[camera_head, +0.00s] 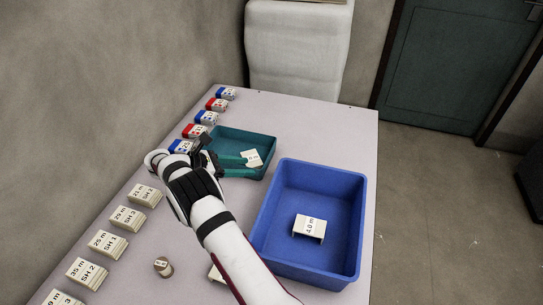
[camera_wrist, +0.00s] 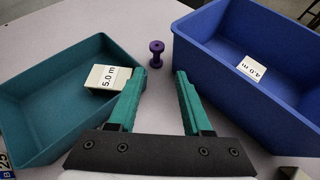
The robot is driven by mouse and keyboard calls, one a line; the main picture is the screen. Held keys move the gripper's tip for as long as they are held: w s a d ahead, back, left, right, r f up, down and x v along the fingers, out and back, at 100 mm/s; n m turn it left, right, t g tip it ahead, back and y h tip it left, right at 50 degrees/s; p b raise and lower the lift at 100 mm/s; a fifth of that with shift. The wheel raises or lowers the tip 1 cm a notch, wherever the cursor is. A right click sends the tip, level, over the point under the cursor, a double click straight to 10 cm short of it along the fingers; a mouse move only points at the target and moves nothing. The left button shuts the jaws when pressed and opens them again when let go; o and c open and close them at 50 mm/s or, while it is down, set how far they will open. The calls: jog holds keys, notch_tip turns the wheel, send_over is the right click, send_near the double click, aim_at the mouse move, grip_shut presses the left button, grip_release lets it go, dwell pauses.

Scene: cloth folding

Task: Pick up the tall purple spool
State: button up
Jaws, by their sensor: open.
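The purple spool (camera_wrist: 157,54) stands upright on the pale table in the wrist view, between the teal tray and the blue bin. My gripper (camera_wrist: 160,72) is open and empty, its two green fingers spread wide. In the wrist view the spool shows just beyond the fingertips, roughly centred between them, not between the pads. In the head view my gripper (camera_head: 246,166) reaches over the teal tray area, and I cannot make out the purple spool there.
The teal tray (camera_head: 233,132) holds a white block labelled 5.0 m (camera_head: 251,158). The blue bin (camera_head: 361,215) holds a white 4.0 m block (camera_head: 309,228). Labelled stacks (camera_head: 108,243) and small red and blue boxes (camera_head: 206,117) line the left edge. A small brownish cylinder (camera_head: 165,269) stands near the front.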

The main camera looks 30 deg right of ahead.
jog(key=shift+n, duration=0.3)
jog(key=x, duration=1)
jog(key=shift+w+d+f, duration=0.25)
jog(key=shift+w, duration=0.1)
jog(key=x, duration=0.5)
jog(key=shift+d, duration=0.35)
grip_shut()
